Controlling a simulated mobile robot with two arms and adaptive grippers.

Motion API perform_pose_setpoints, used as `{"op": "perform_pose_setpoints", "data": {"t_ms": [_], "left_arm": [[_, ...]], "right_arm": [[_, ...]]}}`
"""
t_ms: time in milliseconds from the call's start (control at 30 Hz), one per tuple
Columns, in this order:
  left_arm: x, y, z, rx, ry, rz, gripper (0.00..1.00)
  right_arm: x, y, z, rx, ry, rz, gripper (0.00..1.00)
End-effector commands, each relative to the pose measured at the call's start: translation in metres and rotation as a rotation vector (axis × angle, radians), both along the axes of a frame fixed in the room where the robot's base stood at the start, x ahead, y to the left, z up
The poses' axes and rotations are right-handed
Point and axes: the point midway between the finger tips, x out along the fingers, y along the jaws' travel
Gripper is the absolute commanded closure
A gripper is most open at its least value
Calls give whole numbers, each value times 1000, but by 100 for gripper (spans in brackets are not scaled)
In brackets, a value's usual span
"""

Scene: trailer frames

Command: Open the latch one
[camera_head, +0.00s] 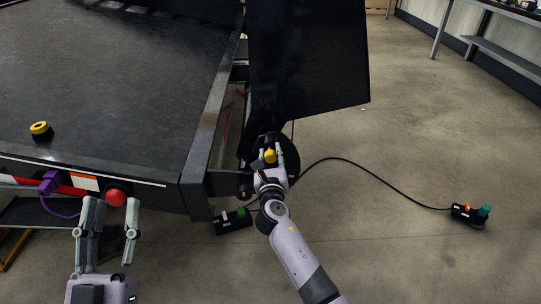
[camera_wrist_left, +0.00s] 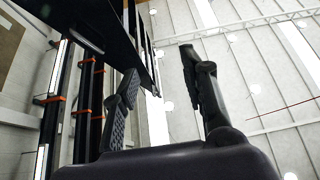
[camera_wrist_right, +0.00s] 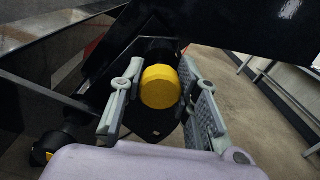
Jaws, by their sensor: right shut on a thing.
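A yellow latch knob (camera_head: 269,156) sits at the trailer frame's outer corner, beside the upright dark panel (camera_head: 305,60). My right gripper (camera_head: 268,160) is shut on it; in the right wrist view the round yellow knob (camera_wrist_right: 160,86) lies between the two fingers. The gripper partly covers the latch body. Another yellow-topped black knob (camera_head: 41,130) stands on the trailer bed (camera_head: 120,80) at the left. My left gripper (camera_head: 110,203) is open and empty at the trailer's near edge, its fingers around a red round light or knob (camera_head: 116,194); contact is unclear.
A purple connector (camera_head: 48,182) with its cable is at the trailer's front edge. A black box (camera_head: 233,222) with a green part lies on the floor beneath the corner. A black cable runs to another box (camera_head: 468,214) at the right.

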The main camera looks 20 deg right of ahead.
Motion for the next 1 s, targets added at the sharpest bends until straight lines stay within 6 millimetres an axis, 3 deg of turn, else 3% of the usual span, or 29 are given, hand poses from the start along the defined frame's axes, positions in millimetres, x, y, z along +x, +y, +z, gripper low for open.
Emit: {"op": "perform_pose_setpoints", "data": {"t_ms": [167, 600, 767, 800, 1000], "left_arm": [[5, 1, -7, 17, 60, 5, 60], [22, 7, -82, 128, 469, 28, 60], [22, 6, -85, 129, 475, 28, 60], [22, 6, -85, 129, 475, 28, 60], [22, 6, -85, 129, 473, 28, 60]], "right_arm": [[-5, 2, 0, 1, 1, 1, 100], [-40, 11, 0, 2, 2, 0, 100], [-40, 11, -1, 1, 1, 0, 100], [-40, 11, -1, 1, 1, 0, 70], [-40, 11, -1, 1, 0, -1, 56]]}}
